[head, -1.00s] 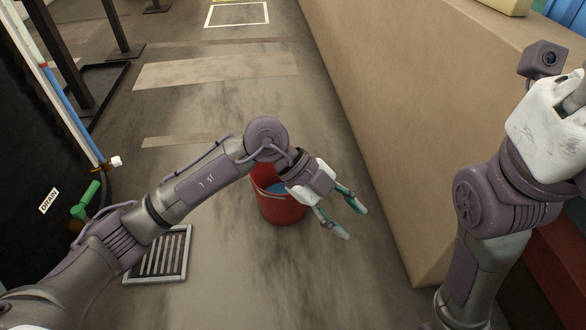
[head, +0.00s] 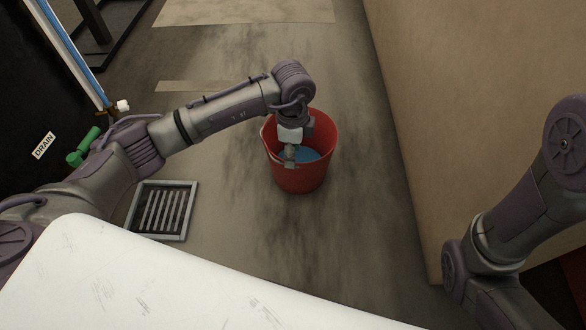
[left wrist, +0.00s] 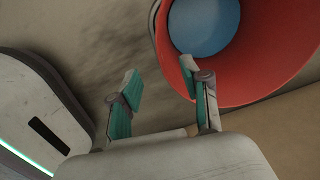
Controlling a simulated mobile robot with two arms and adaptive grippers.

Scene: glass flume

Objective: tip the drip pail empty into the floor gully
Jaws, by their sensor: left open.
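The red drip pail (head: 303,178) stands upright on the floor with blue liquid in it; it also fills the upper right of the left wrist view (left wrist: 262,72). My left gripper (head: 290,157) is open at the pail's near left rim, pointing down. In the left wrist view my left gripper's fingers (left wrist: 160,70) appear on either side of the rim, one over the inside and one outside; contact cannot be told. The floor gully (head: 163,210), a square metal grate, lies left of the pail, apart from it. My right gripper is out of view.
A tan wall-like block (head: 440,130) runs along the right of the pail. A black panel with a DRAIN label (head: 43,145) and a green-handled valve (head: 83,147) stands at the left. The floor between pail and gully is clear.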

